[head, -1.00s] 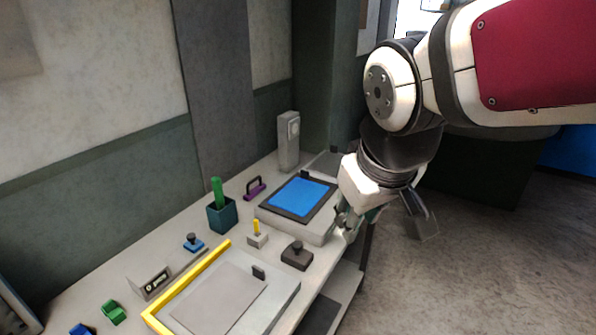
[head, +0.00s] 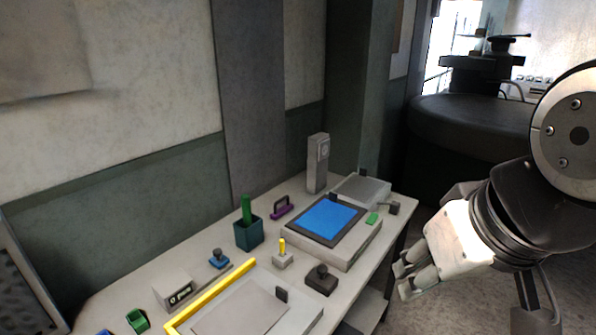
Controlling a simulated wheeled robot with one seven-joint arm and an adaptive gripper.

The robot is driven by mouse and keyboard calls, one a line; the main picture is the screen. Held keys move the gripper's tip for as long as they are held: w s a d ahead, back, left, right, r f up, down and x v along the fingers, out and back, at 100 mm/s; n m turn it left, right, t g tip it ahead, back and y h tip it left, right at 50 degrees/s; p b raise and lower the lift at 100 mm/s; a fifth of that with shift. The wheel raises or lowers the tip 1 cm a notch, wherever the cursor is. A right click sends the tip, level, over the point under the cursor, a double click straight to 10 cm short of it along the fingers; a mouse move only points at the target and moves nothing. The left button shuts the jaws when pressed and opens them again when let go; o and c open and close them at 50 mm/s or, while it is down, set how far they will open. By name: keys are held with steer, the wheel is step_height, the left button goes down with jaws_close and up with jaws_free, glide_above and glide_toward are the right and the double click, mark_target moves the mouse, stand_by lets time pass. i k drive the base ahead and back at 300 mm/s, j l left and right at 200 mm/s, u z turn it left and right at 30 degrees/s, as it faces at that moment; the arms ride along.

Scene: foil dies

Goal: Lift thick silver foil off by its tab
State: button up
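A flat grey sheet (head: 243,309) lies on a pale block at the front of the bench, with a dark upright tab (head: 281,295) at its right corner. A second grey plate (head: 357,188) lies at the far end of the bench, with a small dark tab (head: 362,172) at its back edge. I cannot tell which one is the thick silver foil. A blue sheet (head: 326,217) in a dark frame lies on a block between them. My gripper (head: 401,280) is off the bench's right edge, empty, its fingers pointing left and apart, touching nothing.
A yellow bar (head: 212,294) edges the front block. A dark knobbed block (head: 321,280), a yellow-pegged block (head: 282,256), a teal cup (head: 248,234) with a green stick, a purple handle (head: 281,207) and a grey upright box (head: 318,163) stand on the bench. Open floor lies right.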

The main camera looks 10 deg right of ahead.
mark_target(359, 187)
steer(key=u, duration=0.3)
steer(key=i+l+u, duration=0.1)
steer(key=l+u, duration=0.2)
steer(key=i+l+u, duration=0.1)
steer(key=l+u, duration=0.2)
steer(key=i+l+u, duration=0.15)
steer(key=l+u, duration=0.15)
steer(key=l, duration=0.65)
steer(key=l+u, duration=0.25)
steer(key=l, duration=0.7)
steer(key=i+l, duration=0.1)
steer(key=l, duration=2.25)
steer(key=i+u, duration=0.05)
steer(key=i, duration=0.05)
